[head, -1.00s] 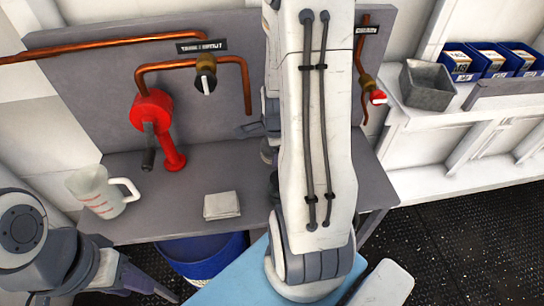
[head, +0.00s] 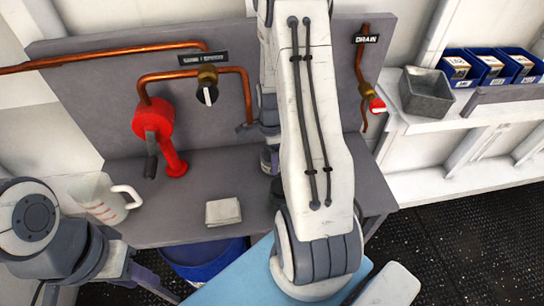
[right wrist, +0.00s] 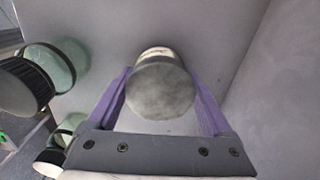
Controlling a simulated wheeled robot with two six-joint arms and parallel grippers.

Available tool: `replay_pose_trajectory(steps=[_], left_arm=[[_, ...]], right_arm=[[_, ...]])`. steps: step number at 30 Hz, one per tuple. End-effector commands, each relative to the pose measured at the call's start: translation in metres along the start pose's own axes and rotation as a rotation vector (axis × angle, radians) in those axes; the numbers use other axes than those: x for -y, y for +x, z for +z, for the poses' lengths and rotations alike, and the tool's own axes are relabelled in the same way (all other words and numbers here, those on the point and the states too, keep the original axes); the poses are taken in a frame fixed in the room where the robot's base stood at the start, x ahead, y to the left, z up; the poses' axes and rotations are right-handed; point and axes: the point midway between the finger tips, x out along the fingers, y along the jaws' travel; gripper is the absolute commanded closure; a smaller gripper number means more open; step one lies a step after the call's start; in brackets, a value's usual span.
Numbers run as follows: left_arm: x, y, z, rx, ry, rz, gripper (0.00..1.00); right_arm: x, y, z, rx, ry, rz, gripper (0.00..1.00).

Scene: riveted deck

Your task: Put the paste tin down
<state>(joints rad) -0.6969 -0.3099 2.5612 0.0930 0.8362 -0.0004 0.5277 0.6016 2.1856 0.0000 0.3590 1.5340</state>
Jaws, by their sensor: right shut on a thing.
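The paste tin (right wrist: 160,92) is a round grey tin with its flat end toward the camera in the right wrist view. My right gripper (right wrist: 161,85) has its purple fingers shut on the tin's two sides. In the head view my right arm hides most of this gripper, and a small part of the tin (head: 268,158) shows beside the arm, over the grey bench (head: 180,215). I cannot tell whether the tin touches the bench. My left gripper (head: 98,290) is at the lower left, its fingers apart and empty, partly cut off by the frame.
Glass jars with black lids (right wrist: 25,85) stand left of the tin. Copper pipes (head: 185,75) run along the back panel. A blue bucket (head: 205,262) stands below.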

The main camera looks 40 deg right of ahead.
Motion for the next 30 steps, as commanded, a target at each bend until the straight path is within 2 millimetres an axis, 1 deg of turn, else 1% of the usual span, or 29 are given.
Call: replay_pose_trajectory(steps=[1,10,14,15,16,23,26,29,30], left_arm=[[0.0,0.006,0.0,0.0,0.0,0.0,0.67],[0.0,0.004,0.0,-0.001,0.0,0.0,0.67],[0.001,0.007,0.0,-0.001,0.0,0.0,0.67],[0.001,0.007,0.0,-0.001,0.0,0.0,0.67],[0.001,0.007,0.0,-0.002,0.0,0.0,0.67],[0.0,0.006,0.0,-0.001,0.0,0.0,0.67],[0.0,0.004,0.0,-0.002,0.0,0.0,0.67],[0.0,0.005,0.0,-0.001,0.0,0.0,0.67],[0.0,0.006,0.0,-0.001,0.0,0.0,0.67]], right_arm=[[0.001,0.005,-0.001,0.0,0.003,-0.003,0.85],[0.001,0.004,-0.001,0.0,0.003,-0.004,0.85],[0.001,0.008,0.0,0.0,0.002,-0.004,0.85],[0.001,0.009,0.0,0.0,0.002,-0.004,0.11],[0.001,0.008,0.0,0.0,0.002,-0.005,0.0],[0.001,0.007,0.0,0.0,0.001,-0.005,0.0],[0.001,0.001,0.001,0.0,0.001,-0.006,0.0],[0.002,-0.013,0.001,0.0,0.001,-0.01,0.0],[0.002,-0.02,0.001,0.0,0.001,-0.011,0.0]])
